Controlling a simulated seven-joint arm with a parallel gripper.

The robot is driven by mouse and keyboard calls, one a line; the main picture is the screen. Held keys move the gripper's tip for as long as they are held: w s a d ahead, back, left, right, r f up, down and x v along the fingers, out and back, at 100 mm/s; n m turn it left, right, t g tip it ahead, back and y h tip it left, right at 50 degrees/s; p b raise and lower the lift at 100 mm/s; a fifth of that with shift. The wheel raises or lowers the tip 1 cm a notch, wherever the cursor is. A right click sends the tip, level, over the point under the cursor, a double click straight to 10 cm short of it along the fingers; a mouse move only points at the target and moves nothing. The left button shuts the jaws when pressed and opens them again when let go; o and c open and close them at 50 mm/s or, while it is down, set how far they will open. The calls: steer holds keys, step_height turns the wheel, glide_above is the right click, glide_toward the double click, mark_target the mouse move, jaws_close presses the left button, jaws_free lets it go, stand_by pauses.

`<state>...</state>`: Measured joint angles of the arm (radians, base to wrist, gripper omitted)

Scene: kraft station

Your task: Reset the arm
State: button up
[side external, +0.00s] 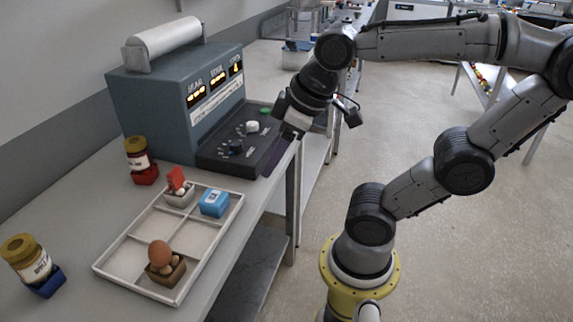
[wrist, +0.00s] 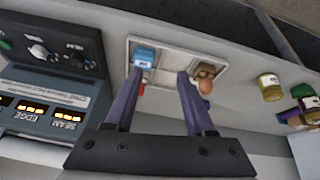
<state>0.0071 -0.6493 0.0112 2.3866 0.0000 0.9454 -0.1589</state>
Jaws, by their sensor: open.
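My gripper (wrist: 160,74) is open and empty in the wrist view, its two dark purple fingers apart. In the side external view my gripper (side external: 274,156) hangs by the front right corner of the machine's control panel, above the table edge. It is apart from the tray (side external: 120,243) and its contents. Whether the fingers touch the panel I cannot tell.
The grey-blue machine (side external: 150,105) stands at the back, a white roll on top. The divided tray holds a blue box (side external: 214,203), a red item (side external: 176,178) in a small crate, and an egg (side external: 160,253) in a brown crate. Two jars (side external: 138,153) (side external: 25,255) stand left.

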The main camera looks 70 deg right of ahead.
steer(key=shift+s+f+m, duration=0.9)
steer(key=shift+s+f, duration=0.05)
steer(key=shift+s, duration=0.25)
stand_by(0.5)
